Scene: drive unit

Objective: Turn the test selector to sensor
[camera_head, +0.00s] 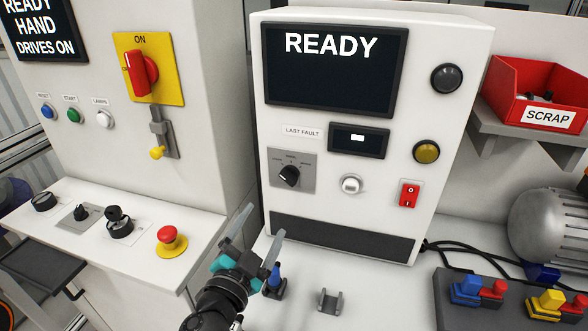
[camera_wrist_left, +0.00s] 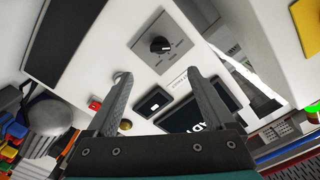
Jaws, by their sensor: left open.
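The test selector (camera_head: 289,176) is a black knob on a grey square plate on the front of the white tester box, left of centre under the LAST FAULT label. Its printed position words are too small to read, so I cannot tell which one it points to. It also shows in the left wrist view (camera_wrist_left: 160,45), beyond the fingertips. My left gripper (camera_head: 261,226) is open and empty, below and left of the selector and apart from it. Its two fingers also show in the left wrist view (camera_wrist_left: 155,80). My right gripper is not in view.
The tester has a READY screen (camera_head: 335,68), a silver button (camera_head: 351,184) and a red switch (camera_head: 409,194). A blue-topped part (camera_head: 274,279) and a small grey cradle (camera_head: 330,301) stand on the bench near my left gripper. A control cabinet (camera_head: 205,110) stands left.

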